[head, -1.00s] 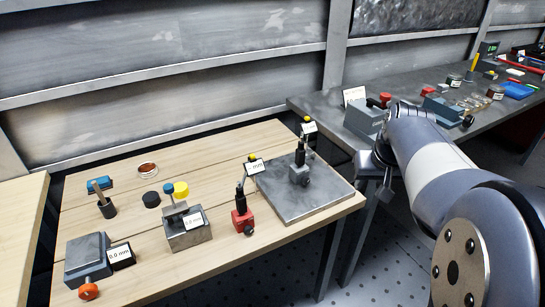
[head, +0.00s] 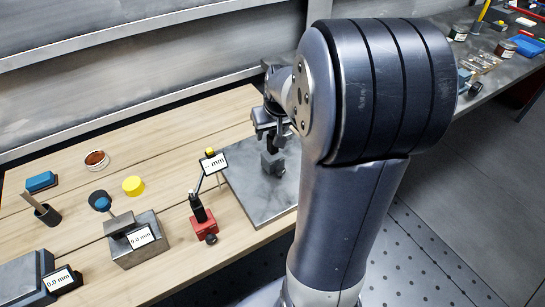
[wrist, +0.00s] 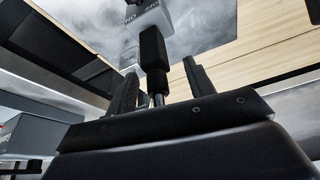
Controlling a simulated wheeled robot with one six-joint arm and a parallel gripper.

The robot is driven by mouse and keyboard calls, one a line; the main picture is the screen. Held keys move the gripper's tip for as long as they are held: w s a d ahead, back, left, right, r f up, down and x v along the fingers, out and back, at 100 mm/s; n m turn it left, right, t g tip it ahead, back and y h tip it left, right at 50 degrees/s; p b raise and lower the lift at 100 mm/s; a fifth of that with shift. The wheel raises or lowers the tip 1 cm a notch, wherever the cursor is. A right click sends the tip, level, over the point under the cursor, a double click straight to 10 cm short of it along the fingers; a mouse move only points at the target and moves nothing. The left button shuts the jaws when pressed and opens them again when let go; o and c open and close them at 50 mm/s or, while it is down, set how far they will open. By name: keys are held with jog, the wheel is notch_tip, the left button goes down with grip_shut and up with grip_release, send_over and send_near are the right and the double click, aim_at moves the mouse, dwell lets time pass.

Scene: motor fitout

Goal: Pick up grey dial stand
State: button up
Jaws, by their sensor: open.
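The grey dial stand (head: 272,162) stands on the steel plate (head: 252,195). Its grey base shows below my gripper in the head view, and its upper part is hidden by the gripper and arm. My gripper (head: 270,128) is right above the base, pointing down. In the wrist view, my open gripper (wrist: 160,70) has a finger on each side of the stand's black post (wrist: 153,50). The marked base (wrist: 143,14) shows at the top edge. I cannot tell whether either finger touches the post.
A red-based dial stand (head: 203,222) with a tilted display is just left of the plate. A grey block with a gauge (head: 138,242), a yellow cap (head: 133,185) and a copper-coloured ring (head: 96,159) are further left. My arm hides the plate's right side.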

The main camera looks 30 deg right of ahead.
jog(key=shift+x, duration=0.9)
jog(key=shift+r, duration=0.1)
grip_shut()
jog(key=shift+d, duration=0.1)
jog(key=shift+w+r, duration=0.1)
dwell(0.5)
